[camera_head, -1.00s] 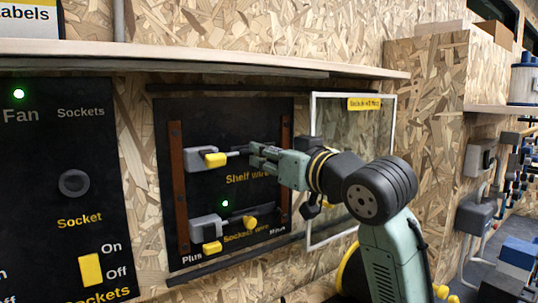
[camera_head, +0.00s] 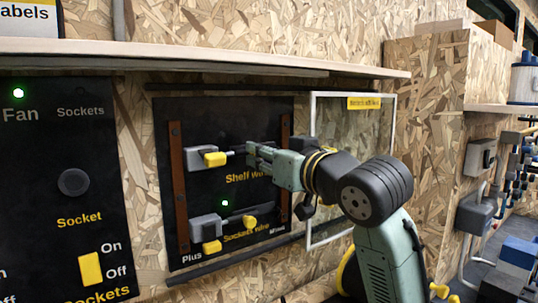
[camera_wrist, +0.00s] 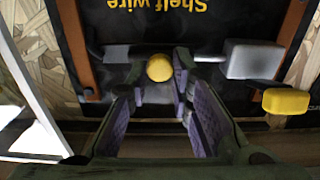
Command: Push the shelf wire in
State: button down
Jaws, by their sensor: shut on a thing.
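The shelf wire's grey block (camera_head: 202,158) with its yellow tab (camera_head: 215,159) is on the upper left of the black panel, at the brown left strip. A thin rod runs right from it to my gripper (camera_head: 252,154). The wrist view shows this block (camera_wrist: 253,60), its yellow tab (camera_wrist: 286,101) and a round yellow knob (camera_wrist: 159,67) between my fingertips (camera_wrist: 160,92). My gripper is shut on the yellow knob, its fingers on either side. A gap shows between block and gripper. In the head view the gripper hides the knob.
Below sits the socket wire's grey block (camera_head: 206,229), with a yellow knob (camera_head: 250,221) and a lit green lamp (camera_head: 225,203). An open framed clear door (camera_head: 312,140) stands right of the panel, close to my arm. A shelf (camera_head: 250,62) juts out above.

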jog(key=shift+s+a, duration=0.7)
jog(key=shift+a, duration=0.3)
jog(key=c, duration=1.4)
grip_release()
jog(key=shift+c, duration=0.2)
jog(key=v, duration=1.2)
jog(key=shift+f, duration=0.1)
